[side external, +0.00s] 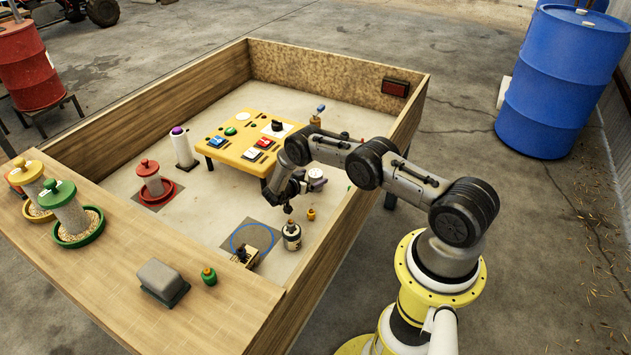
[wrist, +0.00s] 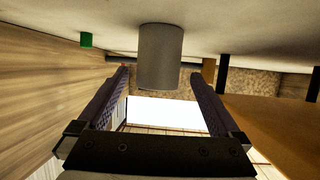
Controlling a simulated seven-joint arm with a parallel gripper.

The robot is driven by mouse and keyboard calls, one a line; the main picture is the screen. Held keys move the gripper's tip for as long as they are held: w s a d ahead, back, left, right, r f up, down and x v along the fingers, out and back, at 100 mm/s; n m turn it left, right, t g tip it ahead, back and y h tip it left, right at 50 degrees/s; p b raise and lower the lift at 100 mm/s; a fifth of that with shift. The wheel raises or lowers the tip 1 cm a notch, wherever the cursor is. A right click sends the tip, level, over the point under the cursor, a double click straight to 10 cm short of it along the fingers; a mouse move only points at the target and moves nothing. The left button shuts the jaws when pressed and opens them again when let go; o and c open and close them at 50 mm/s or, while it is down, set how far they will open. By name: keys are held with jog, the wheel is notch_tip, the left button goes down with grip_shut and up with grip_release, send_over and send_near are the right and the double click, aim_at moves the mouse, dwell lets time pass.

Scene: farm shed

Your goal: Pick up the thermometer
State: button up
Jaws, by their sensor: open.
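I cannot pick out the thermometer with certainty in either view. My gripper (side external: 288,208) hangs inside the wooden pen, in front of the yellow table and just above and behind a dark bottle with a pale label (side external: 292,238). In the wrist view my gripper (wrist: 161,76) is open, its two dark fingers apart. A plain grey cylinder (wrist: 160,55) appears between and beyond the fingertips; I cannot tell whether it touches them.
The yellow table (side external: 222,155) carries small coloured items. A white cylinder with a purple top (side external: 183,150) and a red feeder (side external: 150,178) stand left of it. A blue-ringed mat (side external: 254,238) lies near the front. Wooden walls (side external: 330,90) enclose the floor.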

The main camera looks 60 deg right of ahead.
aim_at(320, 173)
jog(key=shift+x, duration=2.6)
jog(key=shift+s, duration=0.1)
jog(key=c, duration=1.4)
jog(key=shift+c, duration=0.5)
jog(key=shift+r, duration=0.2)
